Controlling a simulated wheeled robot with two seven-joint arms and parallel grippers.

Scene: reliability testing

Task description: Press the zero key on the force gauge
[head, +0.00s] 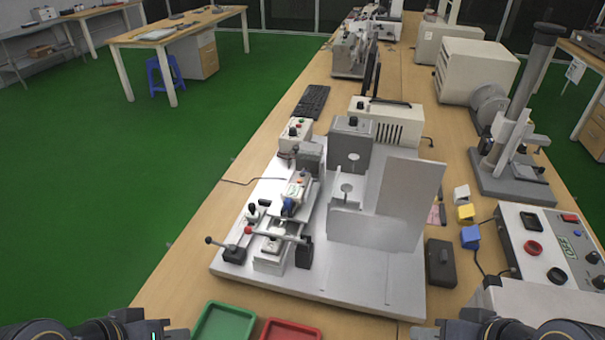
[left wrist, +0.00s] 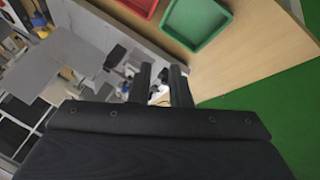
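The force gauge (head: 294,193) appears to be the small unit with a pale face and a blue part, mounted on the test stand on the light metal base plate (head: 340,285). Its keys are too small to make out, so I cannot tell which is the zero key. In the left wrist view, the two dark fingers of my left gripper (left wrist: 161,72) are apart with nothing between them; parts of the stand show beyond them. In the head view, dark parts of my arms show at the bottom left and bottom right edges, well short of the gauge. My right gripper's fingers cannot be made out.
A green tray (head: 224,322) and a red tray (head: 291,331) lie at the table's near edge. An upright metal panel (head: 385,215) stands right of the gauge. A control box (head: 550,245) is at right.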

